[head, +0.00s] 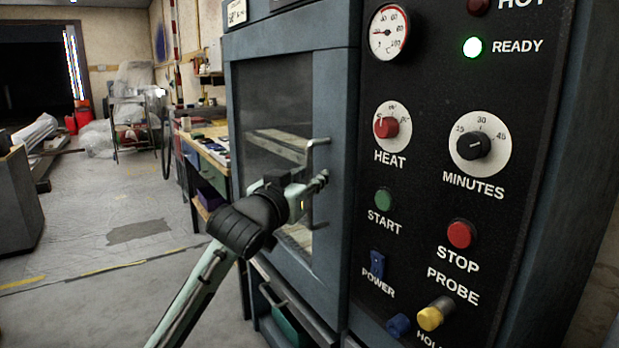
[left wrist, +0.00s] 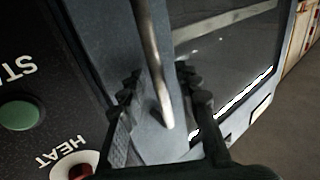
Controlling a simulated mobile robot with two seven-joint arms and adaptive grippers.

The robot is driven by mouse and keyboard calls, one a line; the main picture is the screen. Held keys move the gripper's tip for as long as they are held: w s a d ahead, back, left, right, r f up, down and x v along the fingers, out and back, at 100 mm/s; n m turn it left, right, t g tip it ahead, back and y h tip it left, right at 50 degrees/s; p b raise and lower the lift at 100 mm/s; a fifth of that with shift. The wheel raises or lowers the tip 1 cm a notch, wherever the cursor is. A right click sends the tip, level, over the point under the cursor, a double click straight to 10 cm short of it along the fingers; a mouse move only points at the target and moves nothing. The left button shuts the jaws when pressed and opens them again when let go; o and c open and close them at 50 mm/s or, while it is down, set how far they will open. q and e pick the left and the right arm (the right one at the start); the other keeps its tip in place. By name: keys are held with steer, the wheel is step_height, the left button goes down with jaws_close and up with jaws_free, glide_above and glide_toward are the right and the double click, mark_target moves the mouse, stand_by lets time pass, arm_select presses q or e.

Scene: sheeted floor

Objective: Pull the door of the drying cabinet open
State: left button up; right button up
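The drying cabinet's door (head: 335,110) is blue-grey with a dark glass window (head: 272,105) and looks shut. Its upright metal bar handle (head: 318,143) is at the door's right side; it also shows in the left wrist view (left wrist: 153,60). My left gripper (head: 320,182) is at the handle, level with its middle and partly hiding it. In the left wrist view my left gripper's dark fingers (left wrist: 160,85) stand apart, one on each side of the bar, with gaps showing. My right gripper is not in view.
The black control panel (head: 430,200) with dials and buttons is right of the door. A workbench (head: 205,150) stands behind at left. The floor (head: 110,220) at left is mostly clear.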

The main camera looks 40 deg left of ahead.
arm_select(q)
jaws_close()
stand_by(0.7)
